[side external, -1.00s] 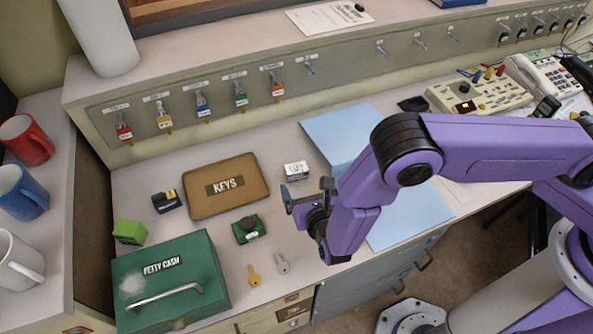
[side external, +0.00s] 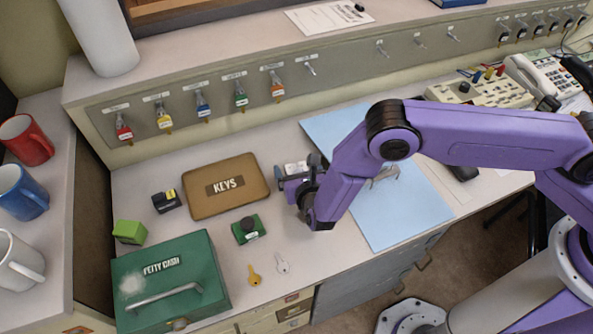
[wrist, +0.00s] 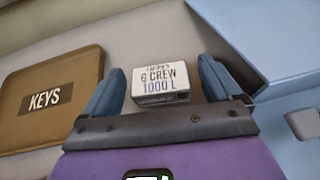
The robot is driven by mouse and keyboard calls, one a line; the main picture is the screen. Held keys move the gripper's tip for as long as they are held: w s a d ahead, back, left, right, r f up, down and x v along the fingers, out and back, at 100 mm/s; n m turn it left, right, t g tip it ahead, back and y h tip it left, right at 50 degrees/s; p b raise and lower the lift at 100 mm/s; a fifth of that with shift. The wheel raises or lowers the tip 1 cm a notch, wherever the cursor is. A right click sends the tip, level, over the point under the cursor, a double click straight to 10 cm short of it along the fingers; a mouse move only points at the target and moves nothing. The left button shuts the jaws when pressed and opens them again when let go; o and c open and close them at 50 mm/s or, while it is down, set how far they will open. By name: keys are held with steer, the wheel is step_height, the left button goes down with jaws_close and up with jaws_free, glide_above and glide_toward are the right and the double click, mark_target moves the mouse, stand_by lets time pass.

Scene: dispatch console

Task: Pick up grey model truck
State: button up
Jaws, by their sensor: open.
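No shape is clearly a truck. A small grey-white block (side external: 292,168) lies on the desk right of the keys tray. In the wrist view the block (wrist: 160,80) has lettering reading "G CREW 1000 L". My gripper (side external: 298,177) is open at the block's near side. In the wrist view its blue fingers stand left and right of the block, with gaps showing. A small greyish thing (side external: 384,174) on the blue folder is partly hidden by my arm, and I cannot tell what it is.
The brown keys tray (side external: 240,169) is left of my gripper. The blue folder (side external: 405,215) lies to its right. The panel with hanging keys (side external: 345,60) rises behind.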

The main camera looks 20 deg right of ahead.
steer(key=c, duration=1.1)
steer(key=shift+o, duration=0.2)
steer(key=shift+r, duration=0.1)
